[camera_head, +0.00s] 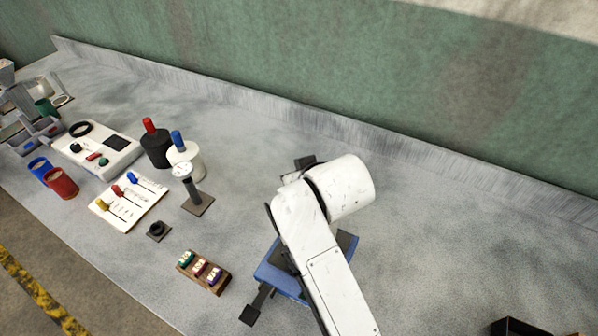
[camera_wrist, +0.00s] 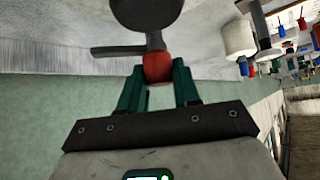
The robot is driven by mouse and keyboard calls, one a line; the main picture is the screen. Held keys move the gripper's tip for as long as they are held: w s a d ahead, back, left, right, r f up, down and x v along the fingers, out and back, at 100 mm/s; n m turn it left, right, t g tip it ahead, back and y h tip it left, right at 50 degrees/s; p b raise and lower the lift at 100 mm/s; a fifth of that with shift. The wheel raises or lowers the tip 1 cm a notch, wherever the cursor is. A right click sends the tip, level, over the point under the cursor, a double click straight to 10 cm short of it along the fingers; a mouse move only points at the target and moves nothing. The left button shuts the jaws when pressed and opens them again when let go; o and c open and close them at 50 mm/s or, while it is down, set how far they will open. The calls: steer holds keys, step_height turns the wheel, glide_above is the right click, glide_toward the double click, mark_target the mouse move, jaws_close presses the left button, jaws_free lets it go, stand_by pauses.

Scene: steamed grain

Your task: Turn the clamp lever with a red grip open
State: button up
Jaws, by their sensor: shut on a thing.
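In the wrist view, the red grip (camera_wrist: 158,62) of the clamp lever lies between the two green fingers of my gripper (camera_wrist: 159,76), which is shut on it. A dark rod runs from the grip up to a dark round part (camera_wrist: 147,10) at the top edge. A dark flat bar (camera_wrist: 115,51) reaches left beside the rod. How far the lever is turned I cannot tell. In the head view my white arm hides the gripper and the red grip.
A blue device (camera_head: 272,273) with dark parts stands partly under my arm. To its left are a block with coloured pieces (camera_head: 203,273), a gauge on a stand (camera_head: 196,203), a slider board (camera_head: 128,206) and two bottles (camera_head: 155,150). The bench right of my arm is mostly clear.

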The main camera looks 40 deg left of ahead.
steer(key=n+g, duration=0.2)
steer(key=shift+w+r+n+y, duration=0.15)
steer(key=shift+w+n+y, duration=0.05)
steer(key=shift+n+y, duration=0.2)
steer(key=n+g, duration=0.2)
steer(key=shift+n+b, duration=0.35)
steer(key=shift+n, duration=0.05)
steer(key=n+g+b, duration=0.2)
steer(key=n, duration=0.1)
steer(key=shift+s+n+g+h+b, duration=0.1)
steer(key=shift+n+g+h+b, duration=0.3)
steer(key=shift+n+g+b, duration=0.7)
steer(key=o, duration=1)
steer(key=shift+s+a, duration=0.1)
steer(key=b+v, duration=0.2)
steer(key=v, duration=0.8)
steer(key=shift+w+d+r, duration=0.2)
steer(key=shift+w, duration=0.05)
